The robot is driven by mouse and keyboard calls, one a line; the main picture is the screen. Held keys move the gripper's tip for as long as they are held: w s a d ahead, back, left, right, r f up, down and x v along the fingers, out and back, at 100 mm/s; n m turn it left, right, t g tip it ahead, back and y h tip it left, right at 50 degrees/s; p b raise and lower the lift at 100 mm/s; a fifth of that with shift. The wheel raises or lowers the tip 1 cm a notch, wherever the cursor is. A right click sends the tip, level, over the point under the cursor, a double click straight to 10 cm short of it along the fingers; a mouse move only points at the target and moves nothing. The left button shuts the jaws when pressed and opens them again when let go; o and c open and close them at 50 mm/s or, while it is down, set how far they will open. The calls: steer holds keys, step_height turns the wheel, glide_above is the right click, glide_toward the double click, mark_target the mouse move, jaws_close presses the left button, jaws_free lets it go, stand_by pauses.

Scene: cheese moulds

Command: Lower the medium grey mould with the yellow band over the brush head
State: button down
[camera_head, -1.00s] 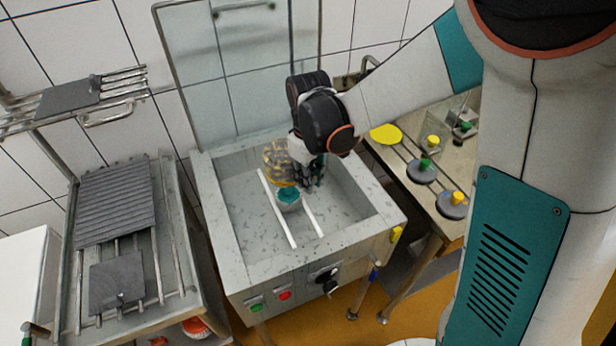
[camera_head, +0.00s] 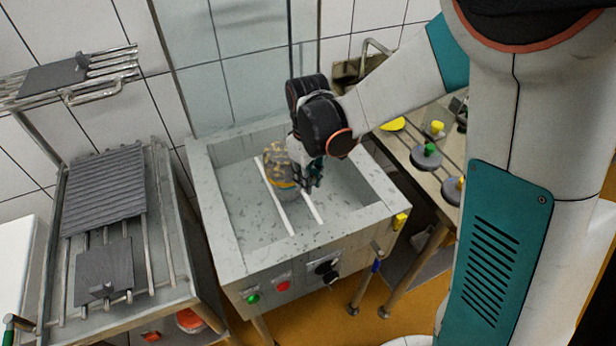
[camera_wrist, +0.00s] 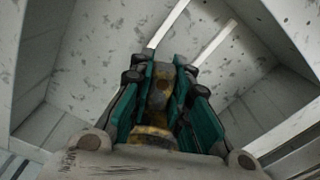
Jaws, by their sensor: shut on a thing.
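The medium grey mould with the yellow band (camera_head: 279,163) is in the basin in the head view. It looks grey with yellowish blotches. My gripper (camera_head: 311,178) is at its right side, with teal fingers shut on it. In the wrist view the mould (camera_wrist: 159,92) shows between the teal fingers of my gripper (camera_wrist: 165,90), with yellow near the palm. The brush head is hidden in both current views; the mould covers the place where it showed. I cannot tell how far the mould is down over it.
The grey basin (camera_head: 232,262) has raised walls around the mould, and two white rails (camera_head: 273,198) run through it. Dark discs with coloured knobs (camera_head: 428,157) lie on a counter at right. A rack with a ribbed grey mat (camera_head: 105,190) stands at left.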

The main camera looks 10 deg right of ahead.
steer(key=shift+f+b, duration=3.1)
steer(key=shift+f, duration=1.05)
steer(key=c, duration=1.4)
jaws_free()
steer(key=shift+c, duration=0.2)
steer(key=shift+r, duration=0.1)
